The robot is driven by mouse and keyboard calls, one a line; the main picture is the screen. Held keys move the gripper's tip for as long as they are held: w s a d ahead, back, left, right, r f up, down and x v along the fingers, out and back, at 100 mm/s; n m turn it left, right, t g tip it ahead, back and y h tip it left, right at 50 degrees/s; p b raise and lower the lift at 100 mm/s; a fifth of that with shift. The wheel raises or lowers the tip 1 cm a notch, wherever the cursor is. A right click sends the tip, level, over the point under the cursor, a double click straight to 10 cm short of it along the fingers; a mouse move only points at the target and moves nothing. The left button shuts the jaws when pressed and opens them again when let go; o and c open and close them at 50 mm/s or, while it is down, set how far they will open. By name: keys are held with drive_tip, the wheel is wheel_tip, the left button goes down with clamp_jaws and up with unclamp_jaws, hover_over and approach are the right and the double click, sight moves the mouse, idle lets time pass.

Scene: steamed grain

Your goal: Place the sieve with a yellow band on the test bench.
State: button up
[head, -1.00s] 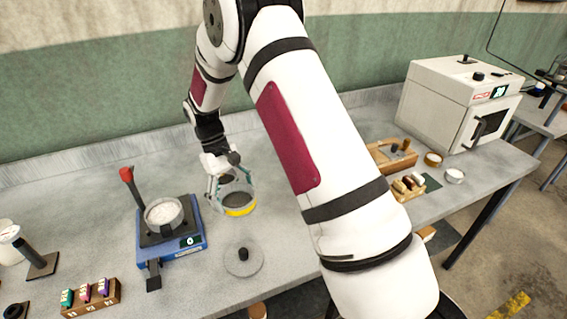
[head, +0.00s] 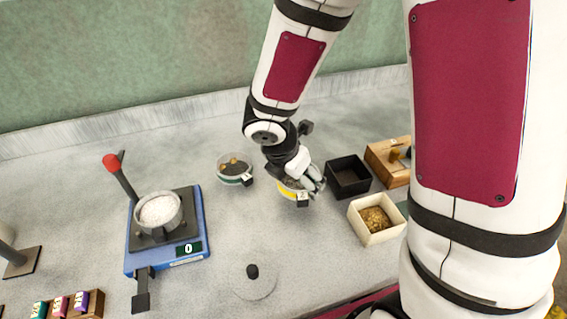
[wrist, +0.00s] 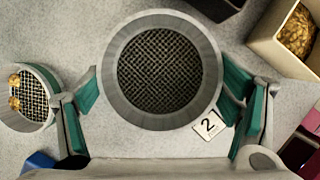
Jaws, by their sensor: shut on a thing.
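The sieve with a yellow band (head: 287,192) is a round, grey-walled sieve with a tag reading 2. It stands upright at the bench surface in the head view, partly hidden by my gripper (head: 308,182). In the wrist view the sieve (wrist: 168,68) shows from above with an empty dark mesh, between my green-padded fingers (wrist: 163,90). My gripper is shut on its wall. Whether its base touches the bench is hard to tell. The test bench (head: 90,175) is a grey tabletop under it.
A green-banded sieve (head: 235,169) with golden lumps stands just left. A black box (head: 348,176), a cream box of grain (head: 368,236) and a wooden rack (head: 378,168) stand right. A blue scale (head: 131,250) and round lid (head: 262,290) are nearer; bench between them is clear.

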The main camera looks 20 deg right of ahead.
drive_tip(key=n, duration=0.1)
drive_tip(key=s+a+n, duration=0.1)
drive_tip(key=shift+s+a+f+n+t+y, duration=0.15)
drive_tip(key=shift+s+f+n+t+y, duration=0.15)
drive_tip(key=shift+t, duration=0.1)
drive_tip(key=w, duration=0.5)
drive_tip(key=w+d+f+p, duration=0.1)
drive_tip(key=w, duration=0.4)
drive_tip(key=w+d, duration=0.1)
drive_tip(key=w, duration=0.4)
drive_tip(key=shift+w+f, duration=0.2)
drive_tip(key=shift+f, duration=0.05)
drive_tip(key=shift+w+f, duration=0.1)
drive_tip(key=shift+f, duration=1.65)
drive_tip(key=o, duration=1.1)
drive_tip(key=shift+f, duration=0.15)
